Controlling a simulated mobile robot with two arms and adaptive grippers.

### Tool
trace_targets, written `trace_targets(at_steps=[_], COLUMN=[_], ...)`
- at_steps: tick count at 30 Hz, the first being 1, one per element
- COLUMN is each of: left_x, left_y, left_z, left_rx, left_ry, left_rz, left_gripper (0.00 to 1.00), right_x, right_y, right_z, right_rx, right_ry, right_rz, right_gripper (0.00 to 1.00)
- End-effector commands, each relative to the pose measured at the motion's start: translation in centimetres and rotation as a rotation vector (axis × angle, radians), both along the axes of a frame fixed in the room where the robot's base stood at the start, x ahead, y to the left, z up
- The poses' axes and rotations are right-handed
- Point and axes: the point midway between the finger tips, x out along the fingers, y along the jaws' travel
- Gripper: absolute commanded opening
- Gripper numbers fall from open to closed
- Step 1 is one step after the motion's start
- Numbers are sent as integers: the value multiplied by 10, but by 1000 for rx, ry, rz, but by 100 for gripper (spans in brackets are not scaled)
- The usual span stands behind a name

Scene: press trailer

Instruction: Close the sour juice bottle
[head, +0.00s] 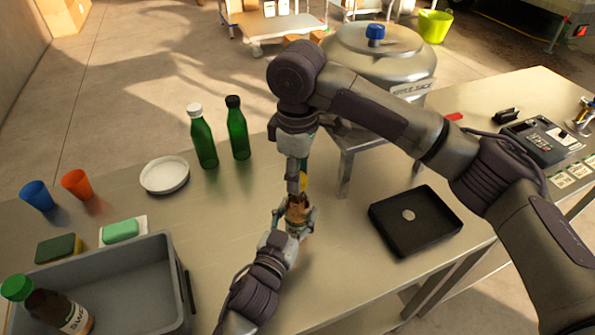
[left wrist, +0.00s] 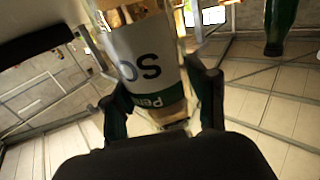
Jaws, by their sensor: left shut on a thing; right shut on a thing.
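The sour juice bottle (head: 297,212) is held upright above the table near the middle of the head view. My left gripper (head: 298,222) is shut around it. In the left wrist view the bottle (left wrist: 145,55) shows a white label with "SO" and a green band, between the two fingers. My right gripper (head: 298,178) is directly above the bottle's top, pointing down. It is shut on a small yellow thing (head: 303,182) that looks like the cap, mostly hidden by the fingers. I cannot tell whether the cap touches the bottle's neck.
A grey crate (head: 185,290) with a green-capped bottle (head: 50,305) stands at lower left. Two green bottles (head: 203,140), a white round dish (head: 164,175), and blue and orange cups (head: 76,184) stand behind. A black tray (head: 385,212) lies right, near a steel tank (head: 375,65).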

Motion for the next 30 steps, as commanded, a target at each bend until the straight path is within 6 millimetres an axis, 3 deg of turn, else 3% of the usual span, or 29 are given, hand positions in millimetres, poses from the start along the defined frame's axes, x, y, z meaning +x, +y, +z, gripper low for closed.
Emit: trace_targets(at_steps=[9,11,15,16,20,30], left_x=[0,0,0,0,0,0], left_y=[0,0,-1,-1,-1,0], left_z=[0,0,0,0,0,0], left_rx=[1,1,1,1,1,1], left_ry=[-1,-2,-2,-2,-2,-1], left_rz=[-1,-1,-1,-1,-2,-1], left_gripper=[0,0,0,0,0,0], right_x=[0,0,0,0,0,0], right_y=[1,1,1,1,1,1], right_z=[-1,-1,0,0,0,4], right_rx=[2,2,2,2,2,2], right_ry=[2,2,-1,-1,-1,-2], right_rz=[-746,-839,-824,-823,-822,-820], right_gripper=[0,0,0,41,63,63])
